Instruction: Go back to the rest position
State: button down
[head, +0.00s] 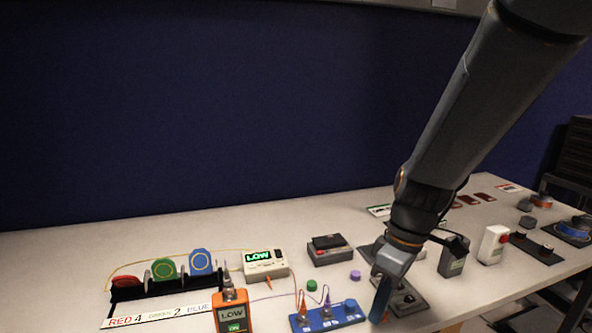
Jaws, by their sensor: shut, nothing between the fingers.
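My gripper (380,308) hangs at the lower end of my dark grey arm, pointing down, right of the picture's middle near the front of the white table (60,270). Its fingers are shut and appear empty. It is in front of a dark plate with small round controls (408,300), partly covering it. Whether the fingertips touch anything cannot be told.
A blue terminal block (326,317) with probes stands just left of my gripper. An orange meter (231,314), a cream LOW display box (265,265) and a dark grey box (330,250) stand further left. A white box with a red button (494,244) stands right.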

jog(key=s+d+m, duration=0.1)
jog(key=m, duration=0.2)
jog(key=s+d+f+m+t+h, duration=0.1)
jog(key=m, duration=0.3)
jog(key=s+d+f+m+h, duration=0.1)
jog(key=m, duration=0.2)
jog(key=shift+d+t, duration=0.25)
jog(key=shift+t, duration=0.05)
